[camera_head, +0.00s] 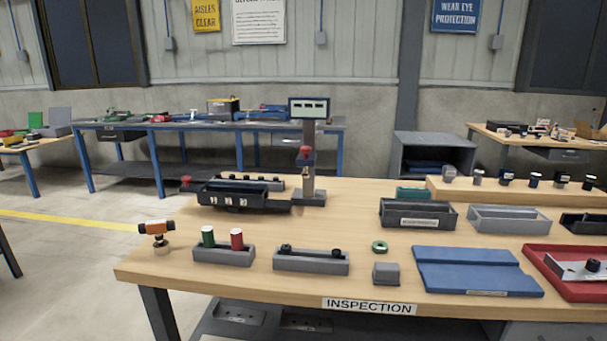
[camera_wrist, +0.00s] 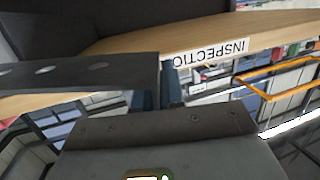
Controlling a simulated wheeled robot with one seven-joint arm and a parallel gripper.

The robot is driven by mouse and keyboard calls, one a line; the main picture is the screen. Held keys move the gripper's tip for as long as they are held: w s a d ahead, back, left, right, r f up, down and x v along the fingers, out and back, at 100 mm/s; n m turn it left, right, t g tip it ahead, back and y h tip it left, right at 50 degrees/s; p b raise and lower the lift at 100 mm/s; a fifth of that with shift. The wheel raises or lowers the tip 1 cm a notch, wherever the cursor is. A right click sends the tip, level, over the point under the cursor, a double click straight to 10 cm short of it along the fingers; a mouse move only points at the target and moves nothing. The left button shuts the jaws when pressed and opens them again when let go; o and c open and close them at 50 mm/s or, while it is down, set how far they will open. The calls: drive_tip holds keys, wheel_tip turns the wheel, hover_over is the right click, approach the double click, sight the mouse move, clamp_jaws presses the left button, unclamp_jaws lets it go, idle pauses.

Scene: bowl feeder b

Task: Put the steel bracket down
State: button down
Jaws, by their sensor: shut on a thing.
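In the wrist view, the steel bracket (camera_wrist: 70,76) is a dark grey flat bar with round holes, reaching in from the left edge. My gripper (camera_wrist: 158,90) is shut on its right end. The wrist view shows the bracket held clear, with the table edge and its INSPECTION label (camera_wrist: 207,51) beyond it. Part of the bracket's grip end is hidden between the fingers. My gripper and the held bracket do not show in the head view.
Bare wood shows left of the blue slab.

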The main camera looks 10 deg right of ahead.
drive_tip(key=s+a+f, duration=0.3)
drive_tip(key=a+f, duration=0.4)
drive_tip(key=f, duration=0.3)
drive_tip(key=shift+s+a+f+y, duration=0.25)
drive_tip(key=shift+s+a+y, duration=0.05)
drive_tip(key=shift+s+a, duration=0.1)
drive_tip(key=shift+d, duration=0.1)
